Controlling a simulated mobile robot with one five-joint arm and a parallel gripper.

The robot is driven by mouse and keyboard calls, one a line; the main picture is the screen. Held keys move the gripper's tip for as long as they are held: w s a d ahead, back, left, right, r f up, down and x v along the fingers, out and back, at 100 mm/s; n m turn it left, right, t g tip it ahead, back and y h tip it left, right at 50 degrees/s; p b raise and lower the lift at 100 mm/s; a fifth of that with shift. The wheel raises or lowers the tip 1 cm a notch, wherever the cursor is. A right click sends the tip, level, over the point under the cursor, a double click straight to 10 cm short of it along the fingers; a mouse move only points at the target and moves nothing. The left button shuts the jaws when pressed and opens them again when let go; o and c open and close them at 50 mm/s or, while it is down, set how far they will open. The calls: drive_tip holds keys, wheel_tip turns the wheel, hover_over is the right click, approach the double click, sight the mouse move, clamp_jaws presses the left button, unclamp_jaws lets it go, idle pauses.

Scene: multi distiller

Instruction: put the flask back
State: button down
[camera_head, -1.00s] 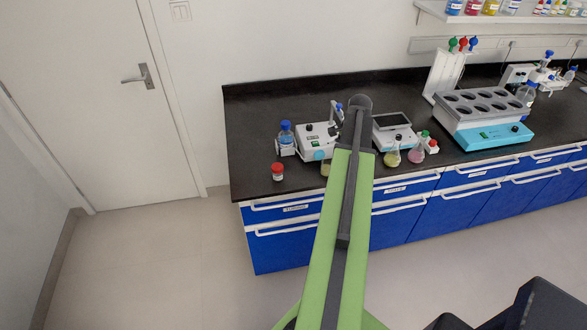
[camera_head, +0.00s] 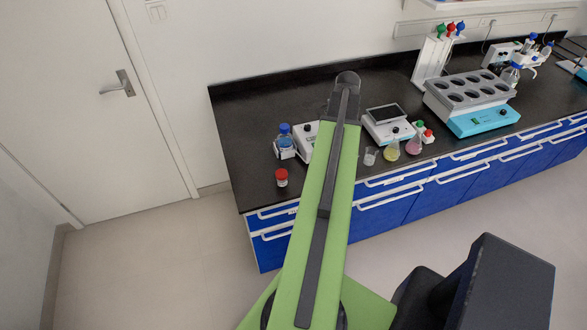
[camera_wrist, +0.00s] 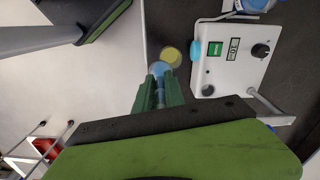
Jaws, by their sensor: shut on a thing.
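In the wrist view my gripper (camera_wrist: 160,88) points down near the bench edge, its green fingers shut on a flask (camera_wrist: 172,56) with yellow liquid. Pale blue shows between the fingertips. I cannot tell whether the flask's base touches the bench. In the head view my arm hides the gripper and this flask. A white stirrer with a knob (camera_wrist: 232,62) is right of the flask in the wrist view. It also shows partly behind my arm in the head view (camera_head: 304,143).
On the black bench (camera_head: 245,128) are a blue-capped bottle (camera_head: 285,141), a red-lidded jar (camera_head: 281,178), a balance (camera_head: 388,124), a beaker (camera_head: 370,156), a yellow flask (camera_head: 391,150) and a pink flask (camera_head: 414,145). The bench's front-left area is fairly clear.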

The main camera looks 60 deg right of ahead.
drive_tip(key=shift+a+f+b, duration=0.15)
drive_tip(key=shift+b, duration=0.15)
drive_tip(key=w+a+f+b, duration=0.2)
drive_tip(key=f+b, duration=0.1)
drive_tip(key=w+a+f+b, duration=0.3)
drive_tip(key=f+b, duration=0.1)
drive_tip(key=w+a+f+b, duration=0.2)
drive_tip(key=w+f+b, duration=0.1)
drive_tip(key=f+b, duration=0.1)
drive_tip(key=shift+w+a, duration=0.2)
drive_tip(key=shift+a, duration=0.15)
drive_tip(key=shift+r, duration=0.25)
drive_tip(key=shift+f, duration=0.2)
drive_tip(key=c, duration=1.4)
unclamp_jaws()
drive_tip(key=shift+s+r, duration=0.1)
